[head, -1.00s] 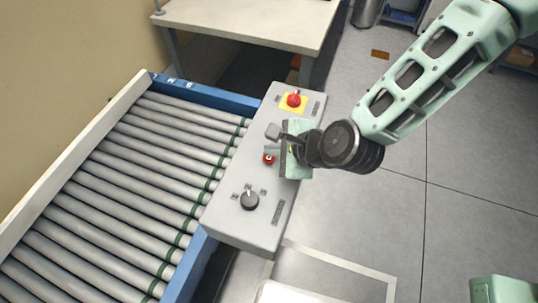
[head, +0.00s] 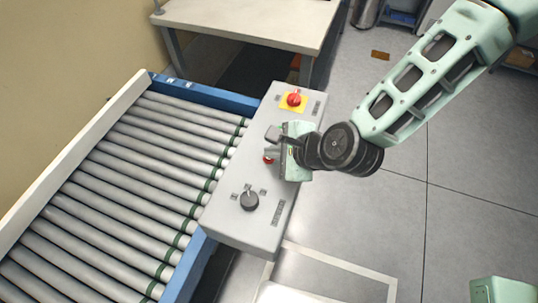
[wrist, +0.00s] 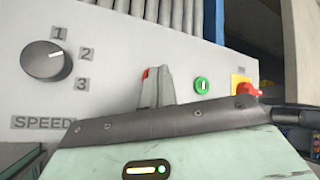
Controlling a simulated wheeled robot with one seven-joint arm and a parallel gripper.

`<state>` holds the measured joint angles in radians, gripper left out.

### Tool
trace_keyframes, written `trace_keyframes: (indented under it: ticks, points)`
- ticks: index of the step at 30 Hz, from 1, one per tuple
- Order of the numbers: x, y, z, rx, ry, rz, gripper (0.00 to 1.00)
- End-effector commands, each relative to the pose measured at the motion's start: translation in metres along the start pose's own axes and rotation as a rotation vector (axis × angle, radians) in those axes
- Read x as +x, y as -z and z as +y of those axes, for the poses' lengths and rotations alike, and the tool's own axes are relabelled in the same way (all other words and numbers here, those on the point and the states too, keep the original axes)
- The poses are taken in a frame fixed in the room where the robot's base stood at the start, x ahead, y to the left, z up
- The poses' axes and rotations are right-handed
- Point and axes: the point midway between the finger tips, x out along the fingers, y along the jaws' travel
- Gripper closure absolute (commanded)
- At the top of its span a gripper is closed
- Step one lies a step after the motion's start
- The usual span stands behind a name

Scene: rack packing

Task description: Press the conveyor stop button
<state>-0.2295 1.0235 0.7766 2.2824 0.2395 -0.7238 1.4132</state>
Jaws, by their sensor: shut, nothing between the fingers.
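The grey control box (head: 236,215) stands along the conveyor's right side. A small red button (head: 268,160), which I take as the stop button, sits mid-panel and is partly covered by my gripper. In the wrist view only a red sliver of it (wrist: 146,73) shows beside the fingers. My gripper (head: 270,152) is shut and empty, pointing down at the panel by this button. Its fingertips (wrist: 157,70) overlap the button in the wrist view; I cannot tell whether they touch it. A green button (wrist: 202,85) is to the right of the fingers in the wrist view.
A red mushroom knob (head: 294,99) on a yellow plate is at the panel's far end. A black speed dial (head: 249,201) is at the near end. The roller conveyor (head: 130,190) lies to the left, and a table (head: 245,20) stands behind. Floor at the right is open.

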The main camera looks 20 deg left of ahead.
Motion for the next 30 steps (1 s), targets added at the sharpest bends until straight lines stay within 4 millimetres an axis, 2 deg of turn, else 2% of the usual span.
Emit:
trace_keyframes:
  ticks: [20, 30]
  points:
    - [0.003, 0.003, 0.002, 0.001, 0.0, 0.001, 1.0]
    - [-0.007, -0.004, -0.005, 0.001, 0.0, 0.001, 1.0]
